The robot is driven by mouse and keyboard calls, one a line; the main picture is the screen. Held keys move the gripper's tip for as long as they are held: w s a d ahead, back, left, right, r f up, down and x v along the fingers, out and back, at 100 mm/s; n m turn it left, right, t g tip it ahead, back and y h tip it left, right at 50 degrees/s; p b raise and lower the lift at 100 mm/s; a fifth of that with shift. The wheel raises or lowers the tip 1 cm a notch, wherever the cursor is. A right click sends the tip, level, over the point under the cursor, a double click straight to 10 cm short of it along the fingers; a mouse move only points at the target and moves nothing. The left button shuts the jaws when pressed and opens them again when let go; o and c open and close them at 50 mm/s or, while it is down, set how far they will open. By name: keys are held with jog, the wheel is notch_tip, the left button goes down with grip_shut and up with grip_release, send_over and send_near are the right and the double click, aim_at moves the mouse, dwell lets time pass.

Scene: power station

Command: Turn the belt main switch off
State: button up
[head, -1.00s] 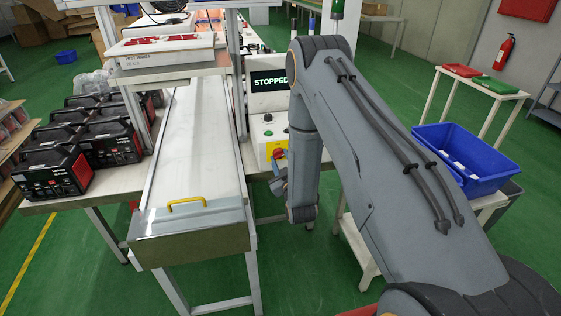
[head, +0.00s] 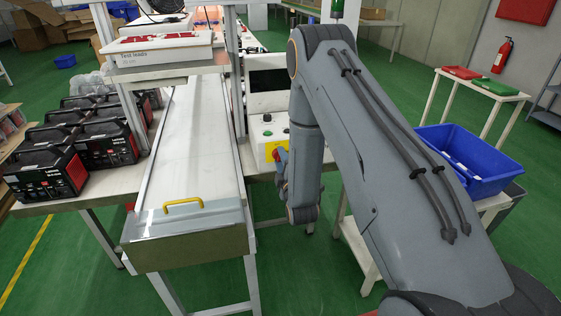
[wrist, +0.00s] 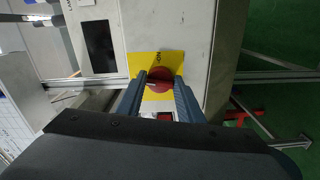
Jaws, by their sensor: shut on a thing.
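The belt main switch is a red rotary knob (wrist: 160,80) on a yellow plate (wrist: 177,61) on the pale control box (head: 267,131). In the wrist view my gripper (wrist: 160,85) is shut on the red knob, with one finger on each side of it. In the head view my arm hides most of the knob, and only part of the red and yellow shows. The display (head: 268,101) above the box is dark and blank. The knob's exact pointer position is too small to tell.
A conveyor belt (head: 197,150) with a yellow handle (head: 183,206) at its near end lies left of the box. Several black-and-red units (head: 48,172) stand further left. A blue bin (head: 468,160) stands at right. Green floor lies between.

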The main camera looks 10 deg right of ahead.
jog(key=shift+n, duration=1.1)
jog(key=o, duration=1.1)
jog(key=shift+c, duration=0.2)
jog(key=s+b, duration=0.2)
jog(key=s, duration=0.5)
jog(key=shift+s, duration=0.4)
